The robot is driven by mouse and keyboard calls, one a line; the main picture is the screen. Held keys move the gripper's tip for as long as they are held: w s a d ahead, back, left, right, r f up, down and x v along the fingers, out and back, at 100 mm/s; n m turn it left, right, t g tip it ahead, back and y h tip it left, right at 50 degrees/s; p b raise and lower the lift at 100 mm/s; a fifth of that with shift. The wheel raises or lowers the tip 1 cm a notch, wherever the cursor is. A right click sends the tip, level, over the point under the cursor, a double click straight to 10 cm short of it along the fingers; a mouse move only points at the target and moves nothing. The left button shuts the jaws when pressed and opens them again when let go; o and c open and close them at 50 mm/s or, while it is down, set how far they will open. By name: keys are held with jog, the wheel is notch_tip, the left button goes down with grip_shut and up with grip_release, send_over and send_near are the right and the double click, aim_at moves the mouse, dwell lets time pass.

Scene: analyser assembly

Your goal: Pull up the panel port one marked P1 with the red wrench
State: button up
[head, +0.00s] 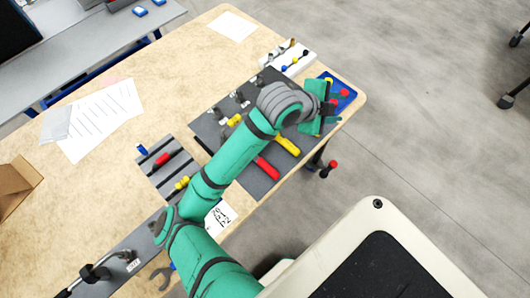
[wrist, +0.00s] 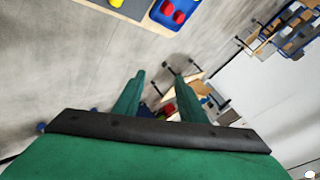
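A grey panel (head: 213,137) lies at the table's right side, with several small metal fittings (head: 240,97) along its far edge. I cannot read which is P1. A red-handled tool (head: 267,168), possibly the red wrench, lies on the panel's near part, left of a yellow-handled one (head: 288,146). My forearm hides part of the panel.
A blue tray (head: 348,103) with red and yellow knobs is at the table's right corner; a white rack (head: 291,68) stands behind. A smaller grey holder (head: 157,171) with red and yellow handles is left of my arm. Papers (head: 105,120) lie farther left. Open floor is to the right.

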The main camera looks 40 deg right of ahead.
jog(key=w+a+f+m+y, duration=0.25)
jog(key=a+f+y, duration=0.35)
jog(key=a+f, duration=0.3)
jog(key=m+t+y, duration=0.1)
jog(key=m+y, duration=0.1)
jog(key=y, duration=0.2)
send_over(265, 165)
jog(key=shift+w+d+f, duration=0.1)
jog(key=shift+f, duration=3.95)
jog(key=shift+f, duration=0.1)
grip_shut()
